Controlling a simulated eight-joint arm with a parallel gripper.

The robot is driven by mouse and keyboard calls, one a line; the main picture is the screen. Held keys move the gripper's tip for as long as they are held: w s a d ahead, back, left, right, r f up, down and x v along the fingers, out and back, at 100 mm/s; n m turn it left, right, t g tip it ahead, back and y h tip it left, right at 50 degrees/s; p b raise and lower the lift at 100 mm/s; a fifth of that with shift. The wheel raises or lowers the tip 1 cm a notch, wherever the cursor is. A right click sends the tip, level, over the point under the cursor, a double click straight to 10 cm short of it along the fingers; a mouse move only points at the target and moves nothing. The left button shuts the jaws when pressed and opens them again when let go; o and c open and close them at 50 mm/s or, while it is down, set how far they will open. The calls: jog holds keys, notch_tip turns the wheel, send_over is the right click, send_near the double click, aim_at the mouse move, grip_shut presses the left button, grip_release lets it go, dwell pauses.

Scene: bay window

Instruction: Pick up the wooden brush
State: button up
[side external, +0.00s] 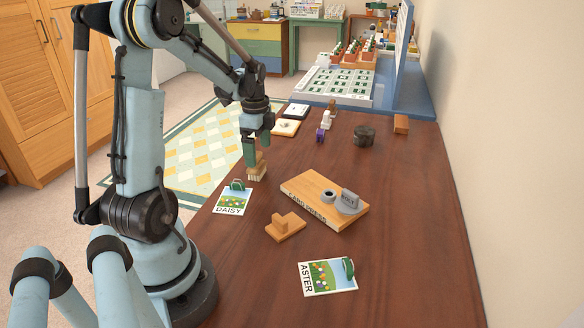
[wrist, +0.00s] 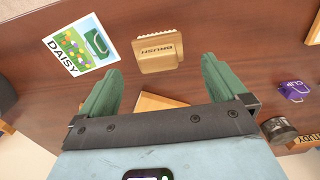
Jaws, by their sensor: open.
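The wooden brush (side external: 257,172) stands on the brown table beside the DAISY card, with pale bristles at its lower end in the side view. In the wrist view the brush (wrist: 157,53) shows its "BRUSH" lettering and lies just beyond the fingertips, between their lines. My gripper (side external: 259,146) has green fingers and is just above the brush, close to its top; contact cannot be told. In the wrist view my gripper (wrist: 160,68) has its two fingers wide apart, with nothing held between them.
The DAISY card (side external: 232,198) lies close to the brush. A wooden board (side external: 310,200) with grey items, a wooden block (side external: 284,226) and the ASTER card (side external: 327,277) are nearer the camera. A purple clip (side external: 320,135) and dark round pot (side external: 364,135) stand farther back. The right tabletop is mostly clear.

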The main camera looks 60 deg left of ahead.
jog(key=shift+s+a+f, duration=0.1)
jog(key=shift+s+f, duration=0.05)
jog(key=shift+f, duration=1.15)
jog(key=shift+s+a+f, duration=0.1)
jog(key=shift+f, duration=1.15)
jog(key=shift+c, duration=0.2)
jog(key=c, duration=1.2)
jog(key=shift+r, duration=0.5)
notch_tip(320, 180, up, 4)
jog(key=shift+d+f, duration=0.1)
jog(key=shift+f, duration=0.15)
jog(key=w+d+r, duration=0.2)
jog(key=d+r, duration=0.4)
jog(key=d, duration=0.5)
jog(key=shift+w+r, duration=0.25)
jog(key=shift+w, duration=0.1)
